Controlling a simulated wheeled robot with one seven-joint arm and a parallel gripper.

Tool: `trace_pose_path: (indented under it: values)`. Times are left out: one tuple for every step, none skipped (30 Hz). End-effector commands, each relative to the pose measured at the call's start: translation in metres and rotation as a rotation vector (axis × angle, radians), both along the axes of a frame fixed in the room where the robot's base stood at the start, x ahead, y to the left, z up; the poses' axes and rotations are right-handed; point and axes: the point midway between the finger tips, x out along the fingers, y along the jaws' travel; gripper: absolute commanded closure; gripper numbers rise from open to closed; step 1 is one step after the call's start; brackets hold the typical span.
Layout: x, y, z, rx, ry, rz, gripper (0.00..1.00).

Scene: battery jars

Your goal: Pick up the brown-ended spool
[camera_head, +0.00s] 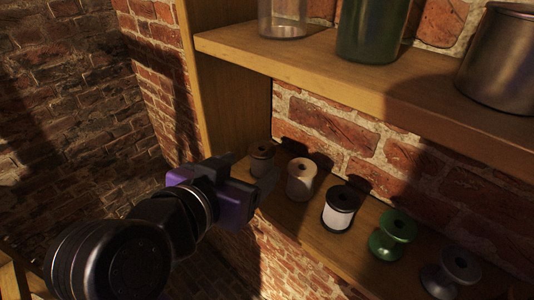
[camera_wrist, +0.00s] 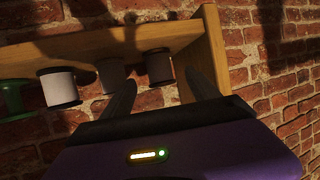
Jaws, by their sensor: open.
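The spool I take to be the brown-ended one (camera_head: 262,158) stands on the lower shelf at the left end of the row. Its ends look dark brown, but shadow makes the colour hard to tell. My gripper (camera_head: 248,170) is open and empty, in front of this spool at the shelf's left end. In the wrist view the two fingers of my gripper (camera_wrist: 161,88) are spread apart. I cannot tell the exact gap to the spool.
A tan spool (camera_head: 301,181) stands close to the right, then a black-ended white spool (camera_head: 338,213), a green spool (camera_head: 391,238) and a dark grey spool (camera_head: 450,274). An upper shelf (camera_head: 300,66) with jars overhangs. A wooden side panel (camera_head: 229,100) bounds the left.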

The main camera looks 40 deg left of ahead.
Motion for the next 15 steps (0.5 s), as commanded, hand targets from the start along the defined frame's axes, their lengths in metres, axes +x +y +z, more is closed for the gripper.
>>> trace_pose_path:
  values:
    - [0.005,0.001,-0.001,-0.002,0.001,-0.001,0.3]
    - [0.008,0.001,-0.003,-0.001,0.001,-0.001,0.3]
    - [0.011,0.002,-0.004,-0.001,0.002,-0.001,0.3]
    - [0.014,0.003,-0.005,-0.002,0.001,-0.001,0.3]
    - [0.016,0.003,-0.006,-0.002,0.002,-0.001,0.3]
    - [0.021,0.004,-0.008,-0.003,0.001,-0.001,0.3]
    - [0.025,0.005,-0.009,-0.003,0.001,-0.001,0.3]
    - [0.029,0.006,-0.011,-0.004,0.002,-0.001,0.3]
    - [0.035,0.007,-0.014,-0.003,0.002,0.0,0.3]
    - [0.039,0.008,-0.016,-0.003,0.002,0.0,0.3]
    - [0.042,0.009,-0.018,-0.002,0.002,-0.001,0.3]
    - [0.046,0.01,-0.02,-0.002,0.002,-0.001,0.3]
    - [0.049,0.011,-0.021,-0.002,0.001,-0.001,0.3]
    - [0.051,0.011,-0.022,-0.001,0.0,0.0,0.3]
    - [0.053,0.012,-0.023,-0.001,0.001,0.0,0.3]
